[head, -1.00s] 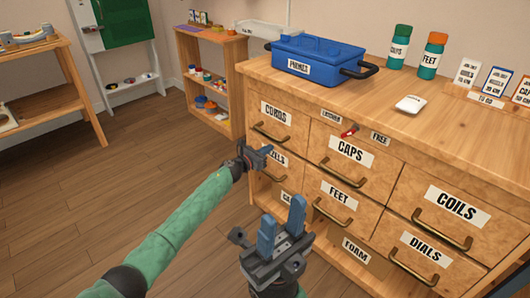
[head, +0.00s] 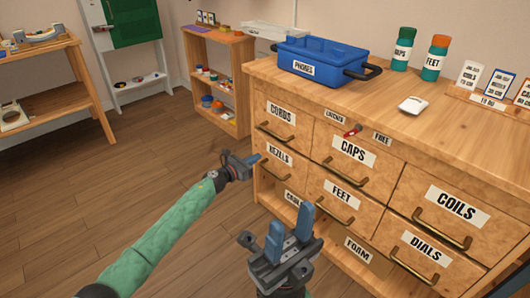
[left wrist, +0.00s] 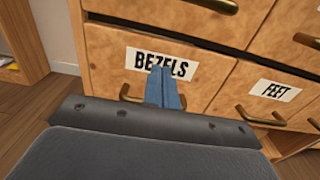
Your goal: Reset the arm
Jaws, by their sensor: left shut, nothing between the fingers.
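My left gripper (head: 252,160) is at the end of the green arm, in front of the lower left of the wooden drawer cabinet (head: 478,118). Its blue fingers (left wrist: 163,90) are together and empty. In the left wrist view they overlap the BEZELS label (left wrist: 140,60) and hide part of that drawer's brass handle (left wrist: 127,94); touch cannot be told. My right gripper (head: 289,232) is low in the middle of the head view, its two blue fingers apart with nothing between them.
The cabinet drawers look shut, with handles sticking out. On top are a blue PHONES box (head: 325,62), two bottles (head: 435,58), a white item (head: 413,104) and cards (head: 468,74). A shelf (head: 238,80) stands behind. The floor (head: 60,220) at left is clear.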

